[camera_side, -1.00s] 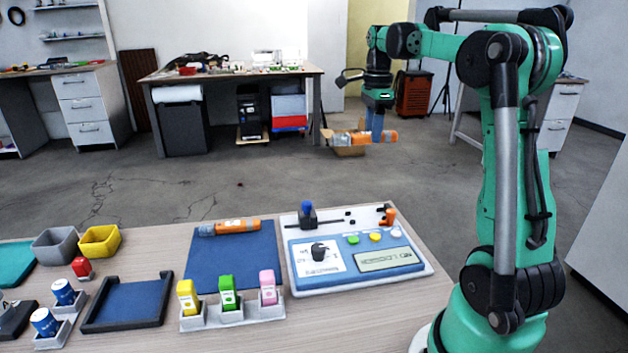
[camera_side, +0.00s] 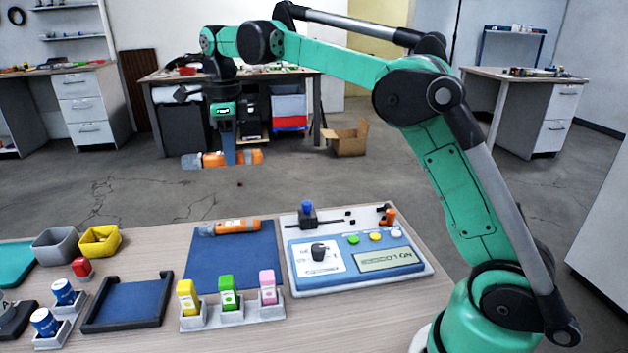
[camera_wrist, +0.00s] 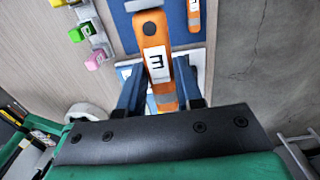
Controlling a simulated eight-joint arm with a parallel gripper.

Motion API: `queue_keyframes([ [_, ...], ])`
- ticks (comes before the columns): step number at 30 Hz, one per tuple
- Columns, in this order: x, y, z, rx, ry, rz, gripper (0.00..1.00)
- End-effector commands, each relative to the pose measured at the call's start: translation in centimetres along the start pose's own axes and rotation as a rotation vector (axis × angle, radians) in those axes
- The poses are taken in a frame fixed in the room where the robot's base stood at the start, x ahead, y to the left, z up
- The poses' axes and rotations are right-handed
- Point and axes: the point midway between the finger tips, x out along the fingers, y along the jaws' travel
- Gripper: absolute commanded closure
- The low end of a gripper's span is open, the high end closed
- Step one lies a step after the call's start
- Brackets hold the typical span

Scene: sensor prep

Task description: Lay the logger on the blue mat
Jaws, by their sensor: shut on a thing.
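My gripper (camera_side: 228,152) is shut on an orange logger with grey ends (camera_side: 248,157), held level and crosswise, high in the air. In the side view it appears above and beyond the blue mat (camera_side: 235,265), clear of it. In the wrist view the logger (camera_wrist: 154,40), with a dark mark on a white label, sits between the fingers (camera_wrist: 160,92). A second, similar orange logger (camera_side: 238,226) lies along the far edge of the mat; it also shows in the wrist view (camera_wrist: 194,14).
A device with buttons and a display (camera_side: 388,260) stands right of the mat. A holder with yellow, green and pink blocks (camera_side: 232,316) stands at its near edge. A dark-framed blue tray (camera_side: 128,303) and grey and yellow bins (camera_side: 100,241) are left. The mat's middle is bare.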

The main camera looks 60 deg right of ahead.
Motion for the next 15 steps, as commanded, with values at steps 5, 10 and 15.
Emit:
queue_keyframes([
  [5, 3.6, 0.0, 0.0, 0.0, 0.0, 0.0, 1.0],
  [10, 8.0, 0.1, -0.1, 0.0, 0.0, 0.0, 1.0],
  [15, 12.4, 0.0, -0.1, 0.0, 0.0, 0.0, 1.0],
])
